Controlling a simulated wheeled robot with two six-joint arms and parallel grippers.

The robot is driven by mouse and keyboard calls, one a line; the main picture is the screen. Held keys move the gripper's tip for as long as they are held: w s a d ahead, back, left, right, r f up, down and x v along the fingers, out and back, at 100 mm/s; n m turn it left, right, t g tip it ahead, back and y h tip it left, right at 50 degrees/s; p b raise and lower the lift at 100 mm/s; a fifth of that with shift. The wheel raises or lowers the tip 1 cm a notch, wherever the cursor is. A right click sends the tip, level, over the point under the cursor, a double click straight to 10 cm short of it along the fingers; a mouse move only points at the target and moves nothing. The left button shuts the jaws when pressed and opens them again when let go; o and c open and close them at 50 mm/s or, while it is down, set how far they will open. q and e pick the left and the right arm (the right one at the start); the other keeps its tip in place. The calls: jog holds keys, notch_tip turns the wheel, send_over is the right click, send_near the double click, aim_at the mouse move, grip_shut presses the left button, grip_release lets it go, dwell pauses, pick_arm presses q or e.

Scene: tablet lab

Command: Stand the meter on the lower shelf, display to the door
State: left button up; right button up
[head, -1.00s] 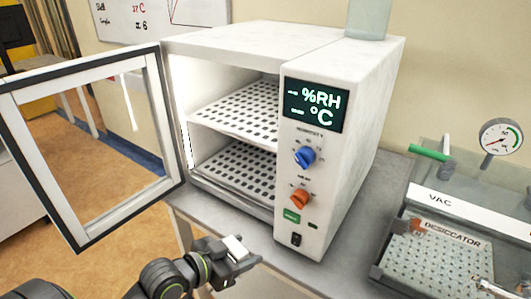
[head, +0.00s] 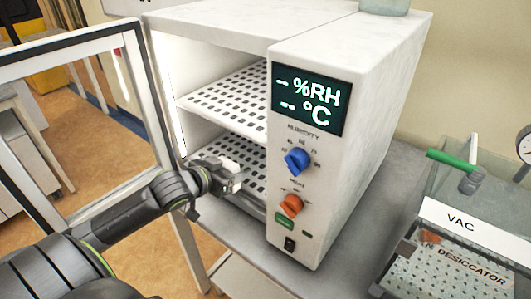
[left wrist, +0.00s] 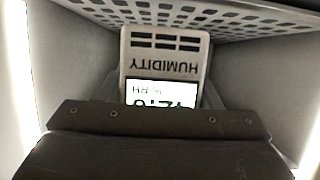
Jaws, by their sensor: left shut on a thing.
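The white meter (left wrist: 165,52) is between my left gripper's fingers (head: 230,180). In the left wrist view its "HUMIDITY" label and lit display read upside down, and the display's lower part is hidden behind the gripper. In the head view only a small pale part of the meter (head: 229,165) shows. The gripper is shut on it at the chamber's open front, by the level of the lower shelf (head: 245,153). I cannot tell whether the meter touches the shelf. The chamber door (head: 155,90) stands open at the left. My right gripper is not in view.
The humidity chamber (head: 330,30) has a perforated upper shelf (head: 235,98) above the opening's lower space. Its control panel (head: 300,170) borders the opening on the right. A desiccator (head: 450,265) stands at the right. The visible lower shelf looks clear.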

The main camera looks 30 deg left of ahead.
pick_arm(q)
jog(key=w, duration=0.4)
jog(key=w+p, duration=0.1)
jog(key=w, duration=0.3)
jog(key=w+d+p, duration=0.1)
jog(key=w, duration=0.3)
jog(key=shift+w, duration=0.35)
jog(key=shift+w+d, duration=0.1)
jog(key=shift+w, duration=0.25)
jog(key=shift+w+f, duration=0.1)
jog(key=shift+f, duration=0.05)
notch_tip(320, 180, down, 3)
jog(key=shift+r+p, duration=0.1)
jog(key=shift+p, duration=0.5)
jog(key=shift+f, duration=0.3)
jog(key=o, duration=1)
